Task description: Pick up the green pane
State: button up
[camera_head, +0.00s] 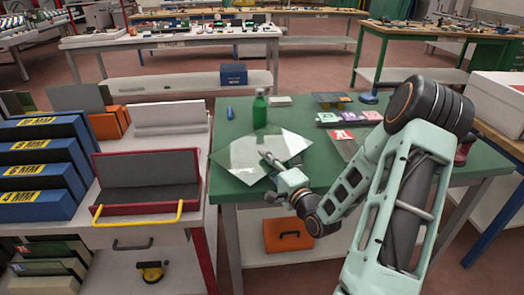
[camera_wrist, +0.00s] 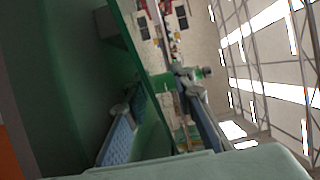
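The green pane (camera_head: 246,156) is a thin, see-through sheet with a bright pale glare, near the front left of the green table (camera_head: 228,116). My gripper (camera_head: 268,157) reaches the pane's front right edge from the right, with one finger showing over the pane.
A green bottle (camera_head: 260,112) stands just behind the pane. Colored packets (camera_head: 342,118) and a sheet with a red label (camera_head: 344,136) lie to the right. A red-framed tray with a yellow handle (camera_head: 150,180) is on the left cabinet. An orange case (camera_head: 288,235) sits on the lower shelf.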

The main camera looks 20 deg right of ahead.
jog(key=shift+c, duration=0.2)
grip_shut()
jog(key=shift+r, duration=0.2)
dwell(0.4)
